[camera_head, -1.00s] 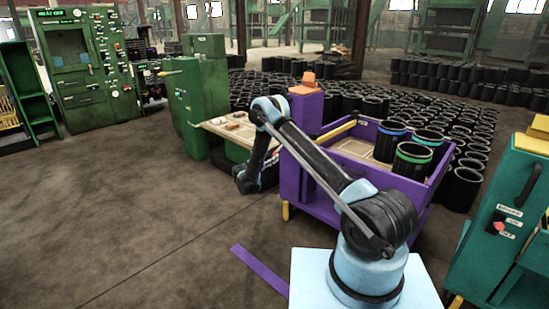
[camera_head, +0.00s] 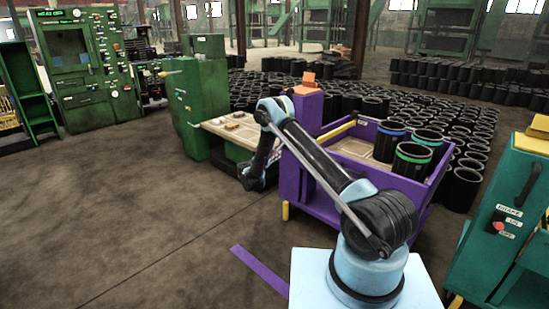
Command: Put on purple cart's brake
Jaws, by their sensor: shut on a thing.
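The purple cart (camera_head: 330,205) stands right of centre, with a tall purple post (camera_head: 296,175) at its near left end and an orange block (camera_head: 309,79) on top. Its brake control is not visible from here; the post's far left side is hidden. My gripper (camera_head: 249,181) hangs low at the end of my arm, just left of the post. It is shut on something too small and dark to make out. I cannot tell whether it touches the cart.
Three black sleeves with coloured bands (camera_head: 411,160) stand in the cart. A teal cart (camera_head: 477,255) at right has a panel lettered BRAKE, ON, OFF with a red knob (camera_head: 499,227). A green bench (camera_head: 220,128) stands behind my gripper. Floor at left is clear.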

